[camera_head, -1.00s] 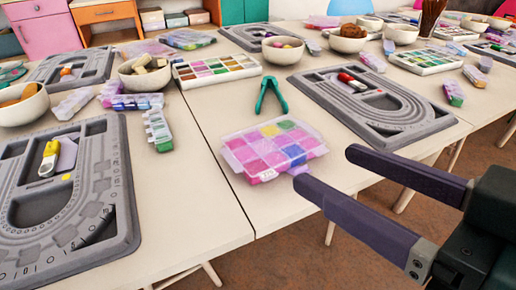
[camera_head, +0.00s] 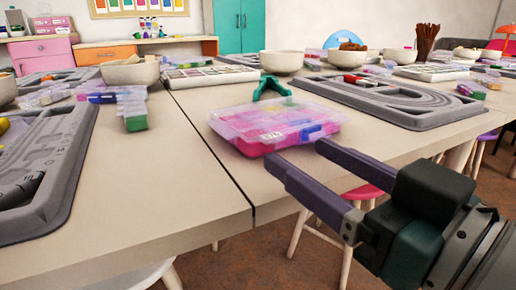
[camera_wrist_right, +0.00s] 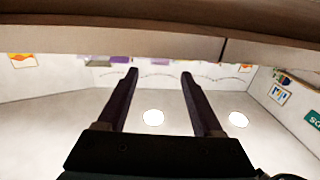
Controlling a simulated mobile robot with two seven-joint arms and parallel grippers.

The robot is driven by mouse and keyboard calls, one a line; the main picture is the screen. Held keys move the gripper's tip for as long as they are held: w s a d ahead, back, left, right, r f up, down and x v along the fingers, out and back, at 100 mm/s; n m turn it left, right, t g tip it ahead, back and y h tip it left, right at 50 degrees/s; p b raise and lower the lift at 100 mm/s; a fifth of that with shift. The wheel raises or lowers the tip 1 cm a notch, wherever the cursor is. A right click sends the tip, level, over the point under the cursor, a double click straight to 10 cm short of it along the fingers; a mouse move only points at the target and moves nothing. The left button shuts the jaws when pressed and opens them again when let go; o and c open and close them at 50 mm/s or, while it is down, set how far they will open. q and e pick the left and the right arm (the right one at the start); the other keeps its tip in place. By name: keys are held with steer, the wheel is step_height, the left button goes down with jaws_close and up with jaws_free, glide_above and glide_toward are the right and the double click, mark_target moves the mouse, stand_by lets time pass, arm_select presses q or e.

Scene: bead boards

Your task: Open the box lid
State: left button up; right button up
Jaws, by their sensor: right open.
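The box (camera_head: 276,126) is a flat, clear plastic case with pink, purple and yellow contents showing through. Its translucent lid is shut, and a blue latch (camera_head: 311,132) shows on the front side. It sits near the table's front edge. My right gripper (camera_head: 296,156) is open and empty, just in front of the box and to the right, with one finger close to its front side. I cannot tell whether that finger touches. In the right wrist view both fingers (camera_wrist_right: 160,75) are spread with nothing between them; the box does not show there. My left gripper is not in view.
Grey bead boards lie left (camera_head: 40,170) and right (camera_head: 392,99) of the box. Green pliers (camera_head: 270,88) lie behind it, with bowls (camera_head: 281,62) and bead trays (camera_head: 212,73) further back. A pink stool (camera_head: 366,193) stands under the table.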

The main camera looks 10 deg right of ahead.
mark_target(277, 141)
steer(key=x, duration=0.4)
steer(key=shift+w+b, duration=0.15)
steer(key=shift+b, duration=0.15)
jaws_close()
stand_by(1.1)
